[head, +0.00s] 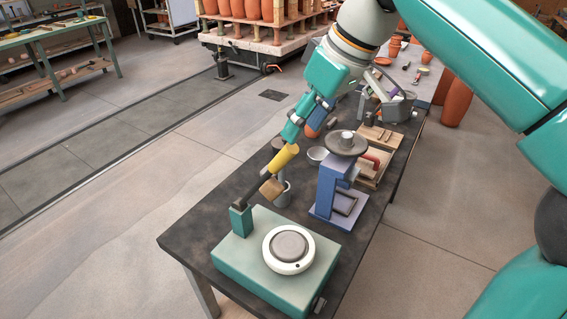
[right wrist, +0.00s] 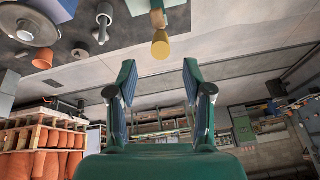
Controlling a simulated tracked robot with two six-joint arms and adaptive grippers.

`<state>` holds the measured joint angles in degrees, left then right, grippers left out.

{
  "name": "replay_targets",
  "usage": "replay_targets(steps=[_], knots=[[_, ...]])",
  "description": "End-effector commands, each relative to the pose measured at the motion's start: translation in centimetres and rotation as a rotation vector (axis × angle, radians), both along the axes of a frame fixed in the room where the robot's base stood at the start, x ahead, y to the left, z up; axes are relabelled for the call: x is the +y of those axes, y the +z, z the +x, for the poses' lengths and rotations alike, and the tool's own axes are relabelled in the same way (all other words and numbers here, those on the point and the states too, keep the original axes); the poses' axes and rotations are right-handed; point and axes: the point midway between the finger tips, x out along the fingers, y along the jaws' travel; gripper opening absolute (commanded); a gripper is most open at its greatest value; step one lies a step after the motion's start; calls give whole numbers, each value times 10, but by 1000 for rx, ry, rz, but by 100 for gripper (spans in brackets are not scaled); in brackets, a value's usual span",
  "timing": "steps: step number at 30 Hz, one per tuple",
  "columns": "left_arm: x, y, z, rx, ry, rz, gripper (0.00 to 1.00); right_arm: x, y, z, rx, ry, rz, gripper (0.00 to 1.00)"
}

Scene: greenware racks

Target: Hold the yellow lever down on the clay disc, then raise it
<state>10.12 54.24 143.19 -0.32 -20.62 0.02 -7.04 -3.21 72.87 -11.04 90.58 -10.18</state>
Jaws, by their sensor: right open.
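The yellow lever handle (head: 284,158) sits at the upper end of a dark bar that rises at a slant from a teal press box (head: 236,250). A wooden block is on the bar below the handle. The grey clay disc (head: 289,245) lies in a white round ring on top of the box, with nothing over it. My right gripper (head: 302,131) is open and empty, close above the handle. In the right wrist view, the yellow handle (right wrist: 161,46) lies just beyond and between the fingertips (right wrist: 158,68), apart from both. My left gripper is out of view.
A blue stand with a grey round top (head: 346,143) is right of the lever. A grey cup-like thing stands behind the bar. Open floor lies to the left.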

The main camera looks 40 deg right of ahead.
Motion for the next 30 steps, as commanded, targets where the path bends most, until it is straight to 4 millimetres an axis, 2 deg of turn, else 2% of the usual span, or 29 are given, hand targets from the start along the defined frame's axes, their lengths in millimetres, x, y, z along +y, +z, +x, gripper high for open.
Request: replay_targets(steps=[1,6,13,19,27,30], knots=[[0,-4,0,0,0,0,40,2,-14,3,4,1,0,51],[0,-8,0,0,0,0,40,9,-47,16,5,2,0,51],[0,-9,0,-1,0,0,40,16,-79,30,3,2,1,51],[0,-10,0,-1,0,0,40,19,-90,35,0,3,1,51],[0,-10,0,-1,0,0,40,19,-91,36,0,4,1,51],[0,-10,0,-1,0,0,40,19,-91,36,0,4,0,36]])
